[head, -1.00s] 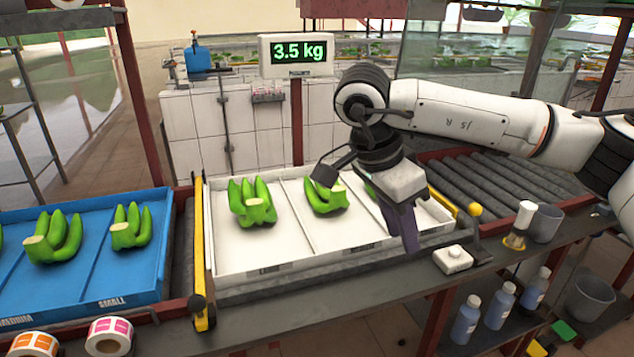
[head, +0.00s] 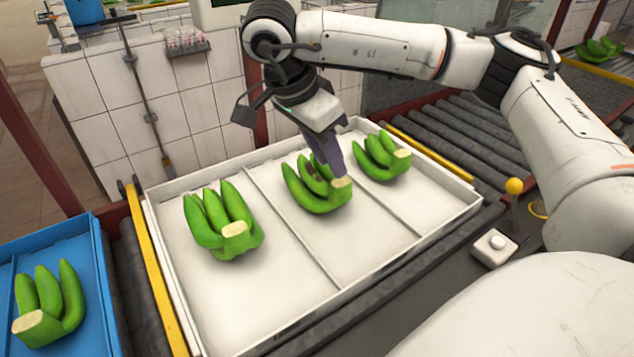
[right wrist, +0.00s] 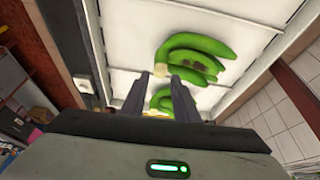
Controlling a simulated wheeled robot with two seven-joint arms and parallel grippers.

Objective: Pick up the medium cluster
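The medium-sized green cluster (head: 316,190) lies in the middle compartment of the white tray (head: 221,325), with its pale cut end toward the front right. My right gripper (head: 332,162) points down at it, and its fingers cover part of the fruit. Whether they touch it cannot be told. In the right wrist view the gripper (right wrist: 168,82) has its two fingers apart, nothing held, with their tips close to the cut end of a cluster (right wrist: 205,45), likely the middle one. Another cluster (right wrist: 161,98) shows partly between the fingers. My left gripper is out of view.
A larger cluster (head: 222,222) lies in the tray's left compartment and a smaller one (head: 381,157) in the right. A blue tray (head: 88,240) with a cluster (head: 48,305) stands at left. Rollers (head: 465,140) and a white button box (head: 493,248) are at right.

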